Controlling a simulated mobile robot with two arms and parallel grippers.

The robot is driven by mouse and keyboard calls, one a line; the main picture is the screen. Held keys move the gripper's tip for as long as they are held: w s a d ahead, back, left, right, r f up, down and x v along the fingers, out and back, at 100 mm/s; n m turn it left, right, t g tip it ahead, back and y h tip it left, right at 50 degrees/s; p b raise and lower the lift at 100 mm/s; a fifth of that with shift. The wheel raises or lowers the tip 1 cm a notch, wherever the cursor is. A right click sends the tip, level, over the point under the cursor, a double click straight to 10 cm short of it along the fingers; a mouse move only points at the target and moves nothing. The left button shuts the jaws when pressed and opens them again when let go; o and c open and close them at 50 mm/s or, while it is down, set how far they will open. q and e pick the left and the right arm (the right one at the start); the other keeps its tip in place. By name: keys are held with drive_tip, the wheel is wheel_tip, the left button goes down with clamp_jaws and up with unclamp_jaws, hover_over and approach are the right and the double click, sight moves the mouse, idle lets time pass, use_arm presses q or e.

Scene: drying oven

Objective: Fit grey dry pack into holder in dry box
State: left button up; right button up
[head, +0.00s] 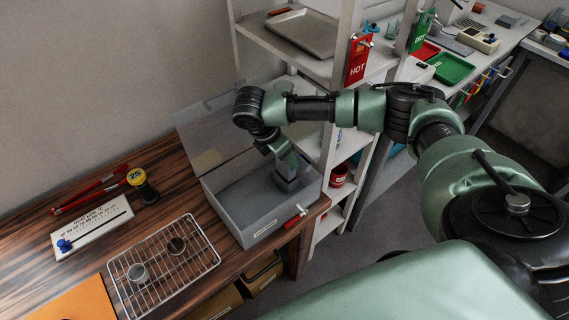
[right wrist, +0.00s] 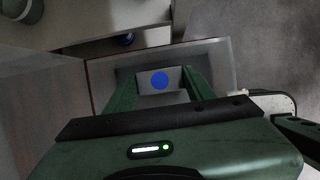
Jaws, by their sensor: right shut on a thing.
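The dry box (head: 242,222) is a translucent grey bin at the right end of the wooden bench, with its clear lid (head: 200,128) open and tilted back. My right gripper (head: 284,163) reaches down into it from above, near the right inner wall. In the right wrist view, my right gripper (right wrist: 159,78) is shut on the grey dry pack (right wrist: 177,76), which has a round blue spot on its face. The box walls surround the gripper there. I cannot make out the holder, nor whether the pack touches it. My left gripper is not in view.
A wire rack (head: 165,262) with two small round containers stands left of the box. Red tongs (head: 88,192), a white gauge card (head: 92,226) and a yellow-topped weight (head: 141,184) lie behind. A white shelf unit (head: 340,100) stands close on the right.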

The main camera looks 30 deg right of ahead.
sight(284, 166)
drive_tip(key=shift+f, duration=2.4)
drive_tip(key=o, duration=1.5)
drive_tip(key=shift+f, duration=0.15)
drive_tip(key=shift+c, duration=0.2)
drive_tip(key=v, duration=1.2)
drive_tip(key=shift+r+b, duration=0.25)
drive_tip(key=shift+b, duration=0.05)
drive_tip(key=shift+f, duration=0.1)
